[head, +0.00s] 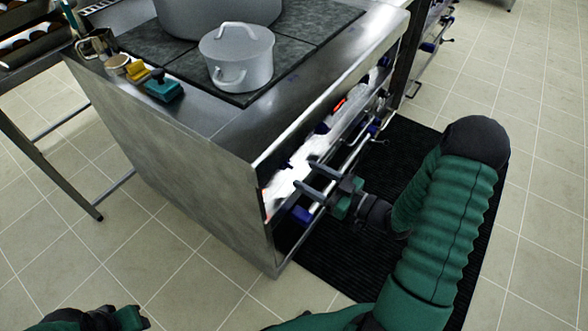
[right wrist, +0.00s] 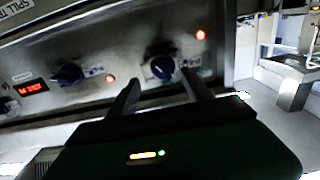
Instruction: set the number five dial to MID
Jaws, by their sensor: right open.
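Another dial (right wrist: 68,74) is further left. The dial numbers and position marks are too small to read, so I cannot tell which is number five. In the head view my right gripper (head: 304,177) is open at the near end of the panel. My left gripper (head: 128,318) is at the bottom left, away from the stove; its jaws are unclear.
A lidded pot (head: 238,62) and a larger stockpot (head: 205,12) stand on the cooktop. A teal block (head: 163,88) sits near the stove's left edge. A rail (head: 350,150) runs along the panel. A black mat (head: 330,245) lies on the floor below. Red lamps (right wrist: 200,35) glow.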

